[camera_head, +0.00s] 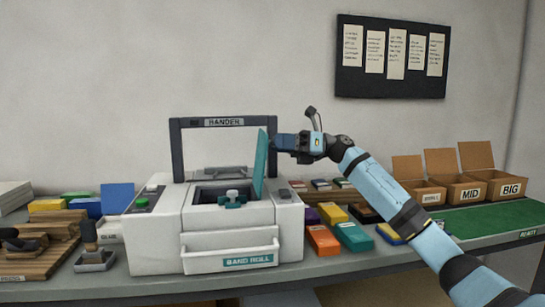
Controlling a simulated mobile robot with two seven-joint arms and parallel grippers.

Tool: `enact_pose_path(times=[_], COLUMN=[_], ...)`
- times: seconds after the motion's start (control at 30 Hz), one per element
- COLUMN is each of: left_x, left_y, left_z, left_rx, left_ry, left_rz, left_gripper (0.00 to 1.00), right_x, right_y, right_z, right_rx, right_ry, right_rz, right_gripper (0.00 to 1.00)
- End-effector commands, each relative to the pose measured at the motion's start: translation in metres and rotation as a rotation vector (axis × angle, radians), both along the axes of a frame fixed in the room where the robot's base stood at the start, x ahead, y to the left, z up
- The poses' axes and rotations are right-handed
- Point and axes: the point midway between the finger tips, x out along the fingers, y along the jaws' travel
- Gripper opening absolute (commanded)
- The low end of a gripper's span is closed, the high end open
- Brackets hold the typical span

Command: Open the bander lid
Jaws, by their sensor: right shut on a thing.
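The bander (155,235) is a white machine on the table, with a dark upright frame marked BANDER (224,122) at its back. A teal panel (261,170), which looks like its lid, stands nearly upright at the right side of the top opening. In the opening a grey knob (232,194) on a teal base shows. My right gripper (279,142) comes in from the right and is shut on the upper right edge of the teal panel; its fingertips are small here. My left gripper is not in view.
A front drawer marked BAND ROLL (248,260) sits below the opening. Coloured blocks (353,236) lie right of the bander, partly behind my arm. Open boxes (459,190) stand by a green mat (500,216) at right. Stamps (93,255) and wooden boards are at left.

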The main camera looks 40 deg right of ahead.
Motion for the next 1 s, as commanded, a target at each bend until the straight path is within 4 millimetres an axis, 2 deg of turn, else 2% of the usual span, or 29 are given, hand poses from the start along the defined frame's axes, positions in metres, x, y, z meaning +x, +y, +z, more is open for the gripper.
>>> enact_pose_path(times=[0.1,0.3,0.67,0.7,0.77,0.8,1.0], left_x=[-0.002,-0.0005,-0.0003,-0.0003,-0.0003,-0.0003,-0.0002], left_y=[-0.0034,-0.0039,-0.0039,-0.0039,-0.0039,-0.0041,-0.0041], left_z=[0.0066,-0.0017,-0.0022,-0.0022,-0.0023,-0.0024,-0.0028], left_rx=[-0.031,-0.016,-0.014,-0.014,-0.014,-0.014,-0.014], left_ry=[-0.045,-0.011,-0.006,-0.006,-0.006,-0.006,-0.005], left_rz=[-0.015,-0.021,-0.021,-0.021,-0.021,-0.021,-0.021], left_gripper=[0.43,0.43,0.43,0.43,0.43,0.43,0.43], right_x=[-0.0021,-0.0037,-0.0038,-0.0038,-0.0038,-0.0038,-0.0038], right_y=[-0.0036,-0.0063,-0.0062,-0.0062,-0.0062,-0.0062,-0.006], right_z=[-0.0045,-0.0033,-0.0028,-0.0028,-0.0029,-0.0029,-0.0032], right_rx=[0.028,0.048,0.049,0.049,0.048,0.048,0.047], right_ry=[-0.017,-0.028,-0.029,-0.029,-0.029,-0.028,-0.029], right_rz=[0.0,0.0,-0.001,-0.001,0.0,0.0,0.0], right_gripper=[0.0,0.0,0.0,0.36,0.49,0.52,0.52])
